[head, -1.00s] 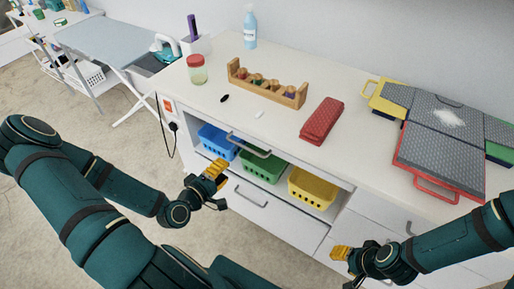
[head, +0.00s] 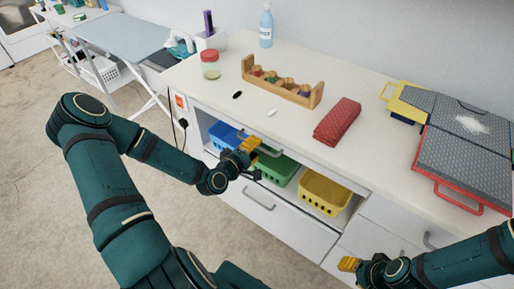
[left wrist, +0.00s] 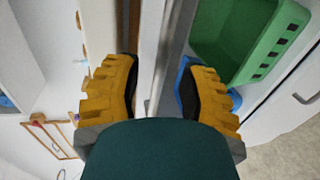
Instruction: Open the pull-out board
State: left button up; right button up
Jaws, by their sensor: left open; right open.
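The pull-out board's front (head: 325,174) is a thin white strip under the worktop, above the bins, and looks flush with the cabinet. Its grey bar handle (head: 271,153) is partly hidden behind my left gripper (head: 251,147). That gripper is open at the handle's left part. In the left wrist view, the grey handle bar (left wrist: 178,45) runs between the two yellow fingers (left wrist: 160,95), with gaps visible on both sides; I cannot tell whether either finger touches it. My right gripper (head: 349,264) is open and empty in front of the right-hand drawers, low in the head view.
Blue (head: 224,135), green (head: 277,171) and yellow (head: 324,192) bins stand on the open shelf below. A drawer with a handle (head: 259,197) is beneath them. Floor in front is clear.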

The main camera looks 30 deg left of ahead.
pick_arm(q)
jog(key=shift+x, duration=0.85)
jog(key=shift+o, duration=0.2)
grip_shut()
jog(key=shift+s, duration=0.2)
